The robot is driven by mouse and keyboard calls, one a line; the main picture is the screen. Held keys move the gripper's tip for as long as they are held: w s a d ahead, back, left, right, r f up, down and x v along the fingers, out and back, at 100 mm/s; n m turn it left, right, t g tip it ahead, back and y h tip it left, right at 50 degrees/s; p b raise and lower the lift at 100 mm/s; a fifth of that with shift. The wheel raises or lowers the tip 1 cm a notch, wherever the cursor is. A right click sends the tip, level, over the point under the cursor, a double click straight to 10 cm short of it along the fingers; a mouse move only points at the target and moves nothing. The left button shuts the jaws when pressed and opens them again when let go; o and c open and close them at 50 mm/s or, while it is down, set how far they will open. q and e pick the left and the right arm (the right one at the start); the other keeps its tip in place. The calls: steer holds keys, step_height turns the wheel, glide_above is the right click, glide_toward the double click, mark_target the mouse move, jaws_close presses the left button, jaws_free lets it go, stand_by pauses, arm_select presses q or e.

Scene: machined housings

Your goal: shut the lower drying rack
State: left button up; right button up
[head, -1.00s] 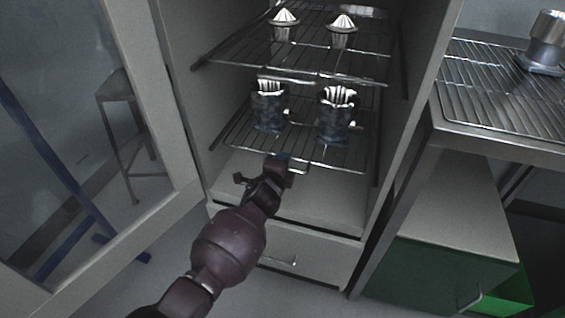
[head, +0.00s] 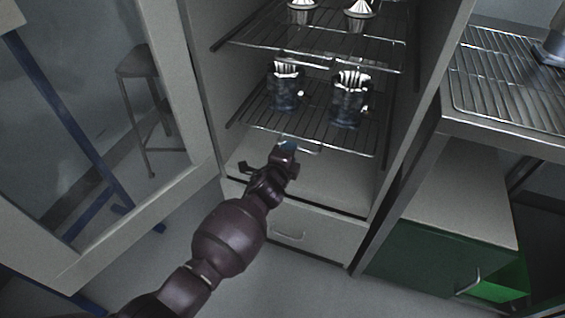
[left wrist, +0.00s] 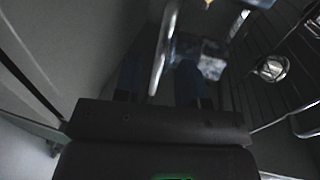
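The lower drying rack (head: 312,127) is a wire shelf inside the tall grey cabinet, with two dark blue mottled cups (head: 285,92) (head: 349,104) holding white fluted pieces standing on it. A thin metal handle loop (head: 311,149) shows at its front edge. My left gripper (head: 288,147) is at that front edge, by the handle. In the left wrist view, its two blue fingers (left wrist: 160,82) stand apart, with a shiny bar (left wrist: 162,50) showing between them. Contact with the bar is not clear. My right gripper is not in view.
An upper wire rack (head: 330,46) carries two white fluted pieces. The cabinet's glazed door (head: 190,185) stands open at the left. A drawer (head: 295,235) lies below. A metal bench (head: 500,132) stands at the right, and a stool (head: 140,62) shows behind the door glass.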

arm_select(q)
steer(key=shift+p+v, duration=0.75)
steer(key=shift+v, duration=1.8)
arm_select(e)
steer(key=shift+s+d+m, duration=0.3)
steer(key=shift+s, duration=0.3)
arm_select(q)
steer(key=shift+f, duration=0.1)
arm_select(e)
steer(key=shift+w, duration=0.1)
